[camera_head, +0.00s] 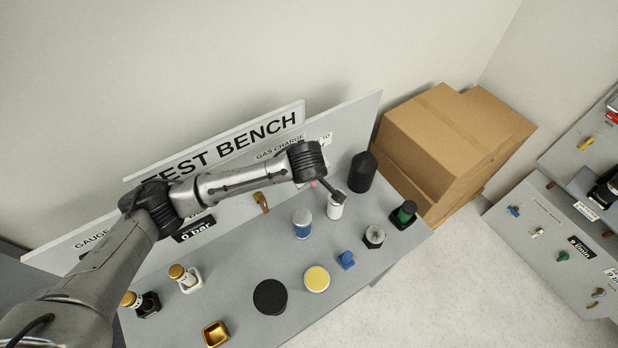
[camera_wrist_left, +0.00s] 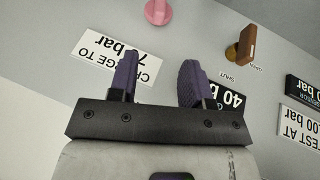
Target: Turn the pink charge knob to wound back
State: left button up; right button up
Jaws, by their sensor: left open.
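The pink charge knob (camera_wrist_left: 158,12) is at the top edge of the left wrist view, on the grey panel above the "CHARGE TO" label (camera_wrist_left: 118,60). Part of it is cut off by the frame. In the head view only a small bit of pink (camera_head: 313,183) shows beside my left wrist. My left gripper (camera_wrist_left: 159,66) is open, with its two dark purple fingers apart and nothing between them. The knob is beyond the fingertips, apart from them. In the head view my left gripper (camera_head: 332,190) is at the right part of the panel. My right gripper is not in view.
A brown lever (camera_wrist_left: 246,45) marked open and shut is right of the knob in the wrist view. Below the panel, a white cylinder (camera_head: 335,208), a blue-and-white can (camera_head: 302,224) and a black bottle (camera_head: 362,172) stand close to my gripper. Cardboard boxes (camera_head: 450,130) are at the right.

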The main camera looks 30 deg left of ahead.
pick_arm(q)
jog(key=x, duration=1.3)
jog(key=shift+c, duration=0.4)
jog(key=shift+s, duration=0.1)
grip_shut()
